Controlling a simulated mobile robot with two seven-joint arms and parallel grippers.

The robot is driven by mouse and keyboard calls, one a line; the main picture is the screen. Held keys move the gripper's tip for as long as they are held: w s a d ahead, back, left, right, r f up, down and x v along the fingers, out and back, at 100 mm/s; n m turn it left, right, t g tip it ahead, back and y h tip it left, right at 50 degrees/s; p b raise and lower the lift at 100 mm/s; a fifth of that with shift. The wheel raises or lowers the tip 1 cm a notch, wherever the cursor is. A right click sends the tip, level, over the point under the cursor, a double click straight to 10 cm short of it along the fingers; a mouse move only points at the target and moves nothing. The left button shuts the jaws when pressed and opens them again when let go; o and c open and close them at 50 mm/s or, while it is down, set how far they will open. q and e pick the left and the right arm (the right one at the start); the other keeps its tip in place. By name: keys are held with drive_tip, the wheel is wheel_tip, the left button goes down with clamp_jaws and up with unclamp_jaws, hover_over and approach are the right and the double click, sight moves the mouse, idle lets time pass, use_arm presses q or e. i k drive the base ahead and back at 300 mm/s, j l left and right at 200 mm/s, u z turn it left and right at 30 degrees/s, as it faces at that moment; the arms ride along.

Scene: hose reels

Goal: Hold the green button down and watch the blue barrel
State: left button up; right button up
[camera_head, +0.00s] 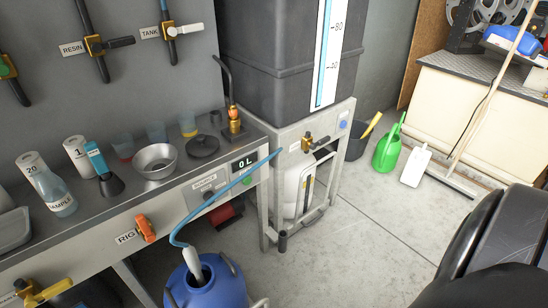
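The blue barrel (222,294) stands on the floor at the bottom, cut off by the lower edge. A light blue hose (228,188) runs from the tank stand down to a white nozzle (193,261) at the barrel's dark opening. The liquid level inside cannot be made out. A small round green part (5,68) shows on the wall fitting at the far left edge; I cannot tell whether it is the green button. A display (244,162) on the bench front reads "0 L".
The bench (120,205) carries a metal bowl (155,160), a sample bottle (48,185) and cups. A dark tank (270,60) with a level scale stands behind. A green watering can (387,150), a white jug (415,167) and a broom (480,125) are right. Floor between is clear.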

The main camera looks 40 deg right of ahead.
sight(248, 180)
drive_tip(key=l+z, duration=0.1)
drive_tip(key=z, duration=0.9)
drive_tip(key=k+l, duration=0.05)
